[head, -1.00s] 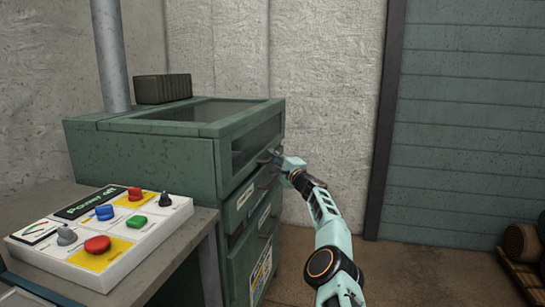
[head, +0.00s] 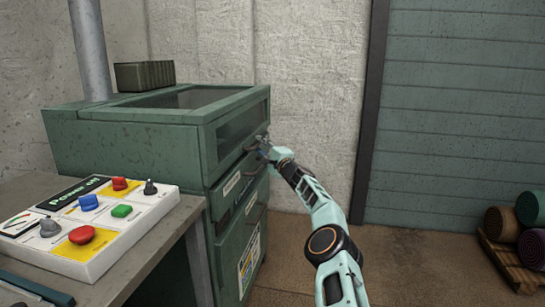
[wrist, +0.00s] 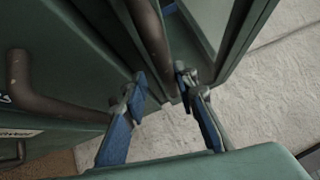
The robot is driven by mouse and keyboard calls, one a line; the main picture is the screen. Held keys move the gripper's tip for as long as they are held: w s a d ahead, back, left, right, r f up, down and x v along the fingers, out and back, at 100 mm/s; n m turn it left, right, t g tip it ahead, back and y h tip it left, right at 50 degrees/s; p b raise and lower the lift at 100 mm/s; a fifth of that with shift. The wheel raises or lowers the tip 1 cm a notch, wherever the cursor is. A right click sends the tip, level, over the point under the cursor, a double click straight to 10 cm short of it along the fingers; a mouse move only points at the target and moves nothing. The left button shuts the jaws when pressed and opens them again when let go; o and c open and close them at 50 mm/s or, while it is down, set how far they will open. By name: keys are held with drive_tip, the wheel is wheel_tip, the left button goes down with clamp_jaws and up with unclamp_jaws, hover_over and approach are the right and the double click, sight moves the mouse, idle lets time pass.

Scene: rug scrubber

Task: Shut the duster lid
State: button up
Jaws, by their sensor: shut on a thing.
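The duster is a dark green cabinet (head: 125,151) at the left of the head view. Its lid (head: 165,115) is the framed top section with a dark window on top and in front. It looks low on the cabinet, but I cannot tell whether it is fully seated. My gripper (head: 262,148) is at the cabinet's front, just under the front window. In the wrist view my gripper (wrist: 160,84) has one finger on each side of a brown bar handle (wrist: 152,38) and is shut on it. The exact contact is partly hidden by the fingers.
A control panel (head: 45,232) with coloured buttons sits on a grey table (head: 150,255) at the left. Lower cabinet handles (head: 256,214) stick out below my gripper. Rolled rugs (head: 505,225) lie on a pallet at the right. The floor between is clear.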

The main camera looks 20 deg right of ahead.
drive_tip(key=v, duration=1.1)
drive_tip(key=shift+s+r, duration=0.15)
drive_tip(key=shift+s, duration=0.1)
drive_tip(key=shift+a, duration=0.1)
idle(0.5)
